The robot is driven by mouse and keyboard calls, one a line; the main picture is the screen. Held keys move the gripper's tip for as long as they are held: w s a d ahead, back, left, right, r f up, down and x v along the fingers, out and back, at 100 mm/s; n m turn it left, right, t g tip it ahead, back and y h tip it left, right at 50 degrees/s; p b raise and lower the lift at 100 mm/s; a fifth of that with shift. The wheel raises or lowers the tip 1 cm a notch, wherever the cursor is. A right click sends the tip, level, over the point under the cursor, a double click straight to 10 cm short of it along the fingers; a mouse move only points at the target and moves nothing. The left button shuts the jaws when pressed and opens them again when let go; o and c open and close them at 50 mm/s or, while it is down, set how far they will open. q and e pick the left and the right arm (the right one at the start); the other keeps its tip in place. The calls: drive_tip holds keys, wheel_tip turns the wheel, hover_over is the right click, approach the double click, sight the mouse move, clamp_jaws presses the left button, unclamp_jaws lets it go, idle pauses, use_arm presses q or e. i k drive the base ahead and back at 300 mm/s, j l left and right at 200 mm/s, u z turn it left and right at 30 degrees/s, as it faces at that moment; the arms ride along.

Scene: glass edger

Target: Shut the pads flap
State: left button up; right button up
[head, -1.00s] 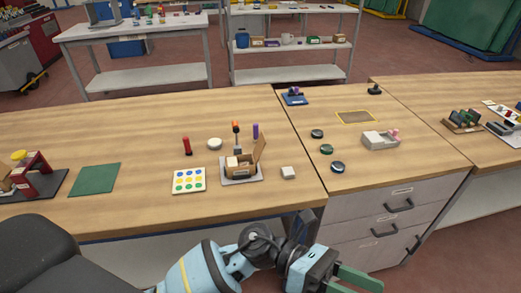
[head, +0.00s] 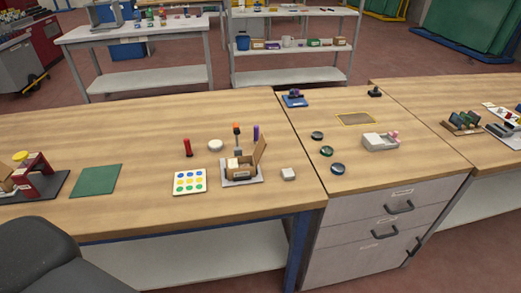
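Pale blocks show inside the box; I cannot tell if these are the pads. Neither of my grippers is in the head view.
Bare wood lies left of the card.

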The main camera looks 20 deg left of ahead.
sight(262, 144)
drive_tip(key=u, duration=0.8)
drive_tip(key=i+l+u, duration=0.1)
drive_tip(key=l+u, duration=0.35)
drive_tip(key=i+l+u, duration=0.1)
drive_tip(key=l+u, duration=0.2)
drive_tip(key=u, duration=0.2)
drive_tip(key=k+l+u, duration=0.1)
drive_tip(key=l+u, duration=0.25)
drive_tip(key=l, duration=1.35)
drive_tip(key=k+u, duration=0.05)
